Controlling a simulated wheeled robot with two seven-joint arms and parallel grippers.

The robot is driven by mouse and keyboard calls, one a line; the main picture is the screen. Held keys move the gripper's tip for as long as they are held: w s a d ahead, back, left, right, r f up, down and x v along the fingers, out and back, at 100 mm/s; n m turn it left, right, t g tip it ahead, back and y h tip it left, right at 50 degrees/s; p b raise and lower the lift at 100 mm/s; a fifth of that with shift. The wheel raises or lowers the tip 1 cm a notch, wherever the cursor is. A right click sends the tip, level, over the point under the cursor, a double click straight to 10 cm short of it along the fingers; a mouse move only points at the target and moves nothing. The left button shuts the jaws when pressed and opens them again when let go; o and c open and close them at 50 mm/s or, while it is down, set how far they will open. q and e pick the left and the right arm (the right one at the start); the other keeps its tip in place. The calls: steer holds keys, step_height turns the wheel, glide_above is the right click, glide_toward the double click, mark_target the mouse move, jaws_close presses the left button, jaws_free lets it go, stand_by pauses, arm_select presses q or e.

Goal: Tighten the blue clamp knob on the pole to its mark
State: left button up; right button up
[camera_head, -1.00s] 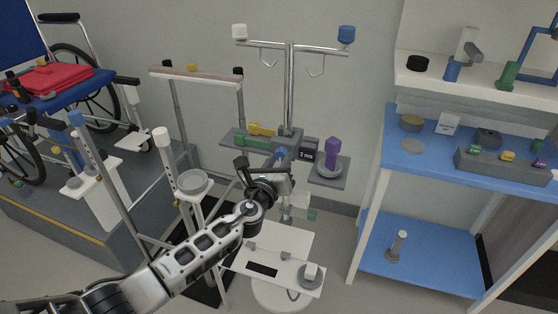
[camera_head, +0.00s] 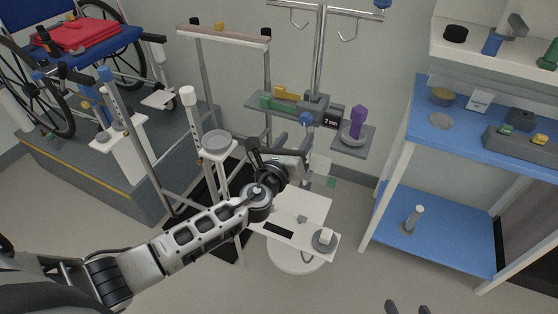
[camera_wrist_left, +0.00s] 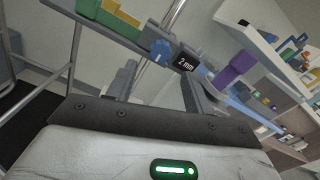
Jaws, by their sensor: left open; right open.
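The blue clamp knob (camera_head: 306,119) sits on the front of the grey clamp on the upright metal pole (camera_head: 319,60). It also shows in the left wrist view (camera_wrist_left: 160,48), beyond the fingers. A small dark display reading "2 mm" (camera_head: 332,120) is just right of the knob. My left gripper (camera_head: 266,146) is open and empty, below and left of the knob and apart from it. In the left wrist view its two fingers (camera_wrist_left: 160,88) are spread. My right gripper (camera_head: 407,307) shows only as two separated dark tips at the bottom edge. The knob's mark is too small to make out.
A grey shelf on the pole holds yellow and green parts (camera_head: 285,95). A purple-topped piece (camera_head: 357,121) stands on the right-hand plate. A walker frame (camera_head: 222,38) stands left of the pole. A blue shelf unit (camera_head: 433,211) is at right.

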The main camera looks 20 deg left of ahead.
arm_select(q)
steer(key=s, duration=1)
steer(key=shift+a, duration=0.2)
steer(key=s+d+f+n+g+h+p, duration=0.1)
steer(key=s+d+f+n+g, duration=0.1)
steer(key=s+n, duration=0.6)
steer(key=s+d+f+n+g+h+p, duration=0.1)
steer(key=s+f+n+g, duration=0.3)
steer(key=n, duration=1.8)
steer(key=s+d+g+h, duration=0.1)
steer(key=s, duration=0.3)
steer(key=shift+s+d+f+n+p, duration=0.2)
steer(key=shift+d+n+p, duration=0.1)
steer(key=shift+d+p, duration=0.05)
